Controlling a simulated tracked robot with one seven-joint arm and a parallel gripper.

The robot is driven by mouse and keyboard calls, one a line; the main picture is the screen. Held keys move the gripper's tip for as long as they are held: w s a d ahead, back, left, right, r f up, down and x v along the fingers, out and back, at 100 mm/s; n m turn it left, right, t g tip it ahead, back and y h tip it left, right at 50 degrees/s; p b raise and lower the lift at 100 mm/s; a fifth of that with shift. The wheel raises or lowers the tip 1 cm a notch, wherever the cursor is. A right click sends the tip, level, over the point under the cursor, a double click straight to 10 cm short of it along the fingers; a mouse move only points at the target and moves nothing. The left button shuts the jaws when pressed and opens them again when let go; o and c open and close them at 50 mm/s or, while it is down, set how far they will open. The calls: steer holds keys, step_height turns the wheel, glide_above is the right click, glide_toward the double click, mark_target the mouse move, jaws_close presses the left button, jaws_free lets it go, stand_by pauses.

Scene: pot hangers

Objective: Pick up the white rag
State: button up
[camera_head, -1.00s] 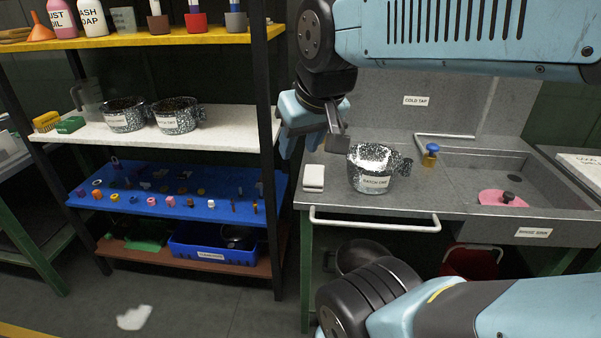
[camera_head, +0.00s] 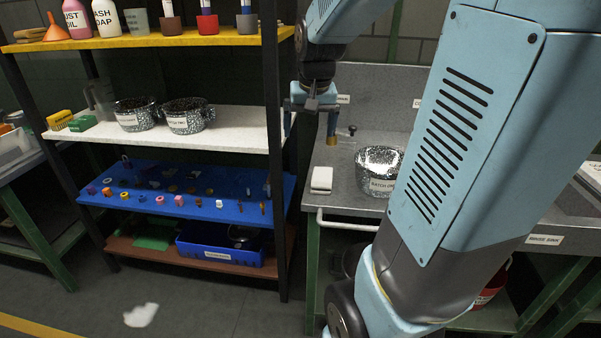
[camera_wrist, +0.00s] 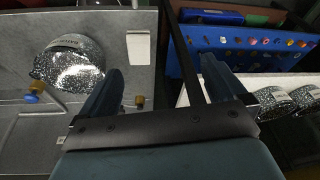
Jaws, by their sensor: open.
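A crumpled white rag (camera_head: 141,315) lies flat on the grey floor at the lower left of the head view, in front of the shelf rack. It cannot be seen in the wrist view. My gripper (camera_head: 311,108) is open and empty, high up between the shelf rack and the sink counter, well above and to the right of the rag. Its two spread fingers also show in the wrist view (camera_wrist: 163,72), with nothing between them but the counter edge and a rack post below.
The rack's blue shelf (camera_head: 185,190) holds several small parts; a blue bin (camera_head: 215,256) sits lower. A speckled pot (camera_head: 378,168) and a white block (camera_head: 321,180) stand on the counter (camera_head: 345,205). The floor around the rag is clear.

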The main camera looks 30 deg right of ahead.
mark_target(322, 175)
steer(key=w+d+f+m+g, duration=0.2)
steer(key=w+d+f+m, duration=0.1)
steer(key=w+d+f, duration=0.65)
steer(key=f, duration=1.3)
steer(key=shift+w+d+f, duration=0.2)
steer(key=shift+d+f, duration=0.15)
steer(key=shift+f, duration=0.05)
steer(key=shift+c, duration=0.5)
steer(key=c, duration=1)
steer(key=shift+o, duration=0.2)
steer(key=shift+r, duration=0.55)
step_height(322, 175, up, 3)
steer(key=shift+s+f, duration=0.15)
steer(key=shift+f, duration=0.05)
steer(key=s+r, duration=0.4)
steer(key=r, duration=0.1)
steer(key=shift+s+r, duration=0.15)
steer(key=shift+s, duration=0.15)
steer(key=s+r, duration=0.4)
steer(key=s, duration=0.5)
steer(key=shift+a, duration=0.15)
